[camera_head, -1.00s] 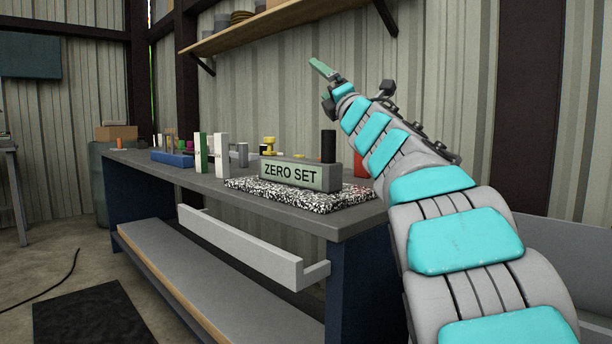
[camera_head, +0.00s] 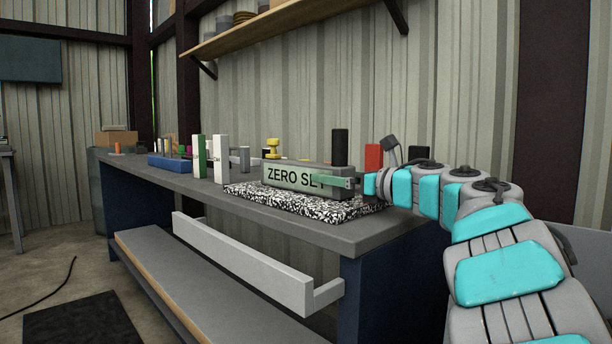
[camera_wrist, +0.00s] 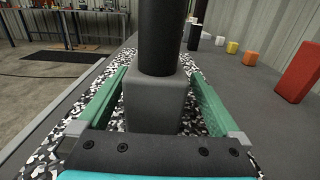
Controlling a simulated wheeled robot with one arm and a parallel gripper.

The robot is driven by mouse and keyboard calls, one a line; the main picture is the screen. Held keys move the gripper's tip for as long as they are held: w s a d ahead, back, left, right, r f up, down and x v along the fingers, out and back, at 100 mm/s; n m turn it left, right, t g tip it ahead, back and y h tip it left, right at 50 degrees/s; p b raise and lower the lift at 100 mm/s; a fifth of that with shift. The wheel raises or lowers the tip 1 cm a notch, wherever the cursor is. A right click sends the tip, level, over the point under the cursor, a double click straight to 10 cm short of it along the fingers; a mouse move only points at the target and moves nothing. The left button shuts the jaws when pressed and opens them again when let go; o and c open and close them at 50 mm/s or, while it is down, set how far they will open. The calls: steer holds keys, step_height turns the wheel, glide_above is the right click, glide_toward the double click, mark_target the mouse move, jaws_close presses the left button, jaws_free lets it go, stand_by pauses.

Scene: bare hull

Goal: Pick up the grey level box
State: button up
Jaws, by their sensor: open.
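In the wrist view the grey end of the box (camera_wrist: 155,105) sits between my green fingers. My gripper (camera_head: 330,181) is open at the right end of the box, with a finger in front of the last letters. In the wrist view my gripper (camera_wrist: 160,78) has a finger on each side of the box, with gaps showing. A black cylinder (camera_head: 340,147) appears to stand on the box's near end; the box's far end is hidden in the wrist view.
A red block (camera_head: 373,157) stands behind, to the right. White and green upright blocks (camera_head: 220,160) and a yellow piece (camera_head: 272,148) stand around the box's left end. A shelf (camera_head: 270,30) hangs above. A pale rail (camera_head: 240,262) runs along the bench front.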

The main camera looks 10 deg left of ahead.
mark_target(321, 173)
steer(key=x, duration=0.3)
steer(key=shift+a+r, duration=0.25)
steer(key=shift+a, duration=0.2)
steer(key=shift+w+a, duration=0.15)
steer(key=shift+w, duration=0.05)
steer(key=shift+c, duration=0.4)
jaws_close()
